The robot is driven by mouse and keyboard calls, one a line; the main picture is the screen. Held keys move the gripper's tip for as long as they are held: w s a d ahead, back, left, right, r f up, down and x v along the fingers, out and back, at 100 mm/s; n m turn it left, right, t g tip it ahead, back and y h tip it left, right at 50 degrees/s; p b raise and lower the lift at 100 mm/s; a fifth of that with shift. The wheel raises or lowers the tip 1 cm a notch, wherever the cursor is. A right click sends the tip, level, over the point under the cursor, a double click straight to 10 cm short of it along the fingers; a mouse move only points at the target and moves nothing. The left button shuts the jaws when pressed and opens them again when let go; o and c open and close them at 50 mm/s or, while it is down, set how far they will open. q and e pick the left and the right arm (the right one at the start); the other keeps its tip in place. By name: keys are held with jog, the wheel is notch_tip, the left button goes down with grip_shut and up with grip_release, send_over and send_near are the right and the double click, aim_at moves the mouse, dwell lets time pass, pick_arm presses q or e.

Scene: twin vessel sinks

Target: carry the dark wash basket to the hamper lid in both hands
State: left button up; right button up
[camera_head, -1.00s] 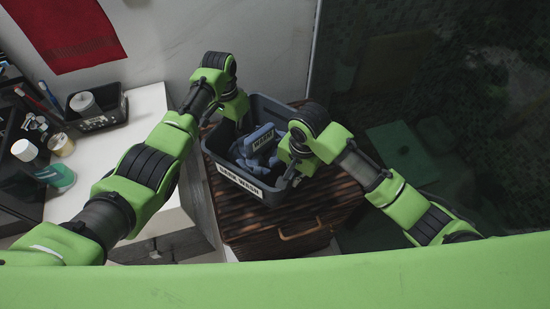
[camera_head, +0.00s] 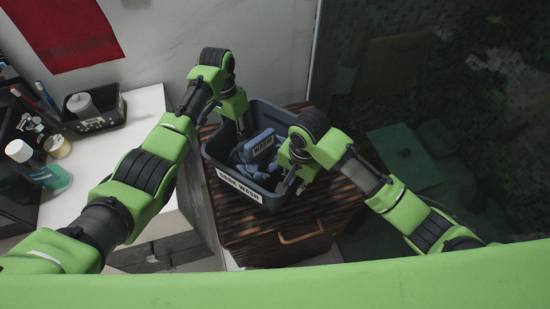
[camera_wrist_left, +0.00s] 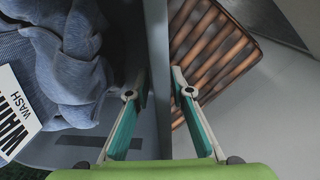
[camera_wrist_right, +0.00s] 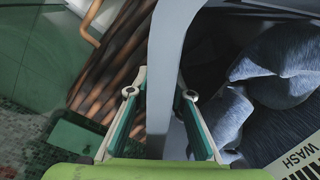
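The dark wash basket (camera_head: 212,152) is a dark grey open tub with a white "DARK WASH" label on its front. It is over the slatted brown hamper lid (camera_head: 235,225); I cannot tell whether it touches it. Blue-grey laundry (camera_head: 252,155) with a "WASH" tag lies inside. My left gripper (camera_head: 240,128) is shut on the basket's left/back wall, which passes between its fingers in the left wrist view (camera_wrist_left: 158,85). My right gripper (camera_head: 292,185) is shut on the right wall, seen between the fingers in the right wrist view (camera_wrist_right: 160,90). The fingertips are partly hidden in the head view.
A white counter (camera_head: 148,115) stands at left with a black bin (camera_head: 100,122), a teal-and-white bottle (camera_head: 52,177) and other toiletries. A red towel (camera_head: 70,35) hangs on the wall. A dark glass panel (camera_head: 350,60) is at right. The hamper's handle (camera_head: 302,237) faces front.

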pick_arm(q)
jog(key=r, duration=0.9)
jog(key=shift+w+a, duration=0.2)
jog(key=shift+a, duration=0.05)
jog(key=shift+r, duration=0.15)
pick_arm(e)
jog(key=shift+r, duration=0.1)
jog(key=r, duration=1)
jog(key=shift+s+d+r, duration=0.1)
jog(key=shift+d+r, duration=0.1)
jog(key=shift+d, duration=0.1)
jog(key=shift+s+r, duration=0.2)
jog(key=shift+r, duration=0.45)
